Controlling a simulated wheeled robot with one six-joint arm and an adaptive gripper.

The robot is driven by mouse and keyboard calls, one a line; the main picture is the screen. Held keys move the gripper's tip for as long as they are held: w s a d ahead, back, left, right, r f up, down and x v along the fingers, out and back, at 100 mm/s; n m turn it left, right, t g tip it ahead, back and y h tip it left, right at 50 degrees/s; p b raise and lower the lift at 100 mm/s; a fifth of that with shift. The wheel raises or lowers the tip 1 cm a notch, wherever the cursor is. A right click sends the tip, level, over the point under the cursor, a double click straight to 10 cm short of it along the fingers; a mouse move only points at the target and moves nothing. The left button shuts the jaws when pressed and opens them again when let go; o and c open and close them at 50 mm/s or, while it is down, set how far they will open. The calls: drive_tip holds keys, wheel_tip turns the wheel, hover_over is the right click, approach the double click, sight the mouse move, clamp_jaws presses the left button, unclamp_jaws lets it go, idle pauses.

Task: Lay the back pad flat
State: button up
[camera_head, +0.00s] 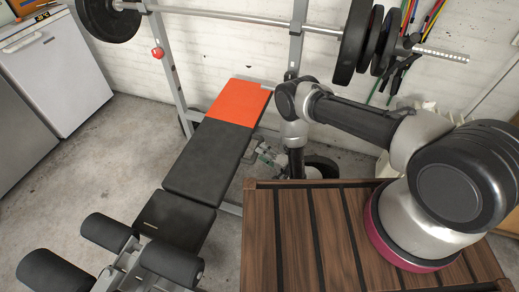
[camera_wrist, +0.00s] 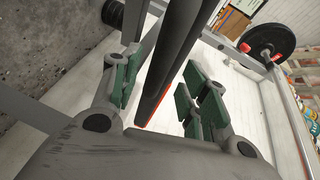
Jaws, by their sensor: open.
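The back pad (camera_head: 208,158) of the weight bench is long and black, with an orange-red far end (camera_head: 238,102). It seems to slope up from the seat pad (camera_head: 175,220) towards the rack; I cannot tell the exact angle. My gripper (camera_head: 264,154) is low beside the pad's right side, partly lost among the frame parts in the head view. In the wrist view its green-padded fingers (camera_wrist: 160,66) are open. The dark pad (camera_wrist: 168,70) shows edge-on between them, with a thin orange strip at its near end. I cannot tell whether either finger touches it.
A barbell (camera_head: 230,17) with black plates (camera_head: 352,40) rests on the rack uprights above the pad's far end. Leg rollers (camera_head: 107,232) stand at the near end. A slatted wooden top (camera_head: 300,235) lies right of the bench. Open concrete floor is at left.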

drive_tip(key=shift+x, duration=2)
clamp_jaws()
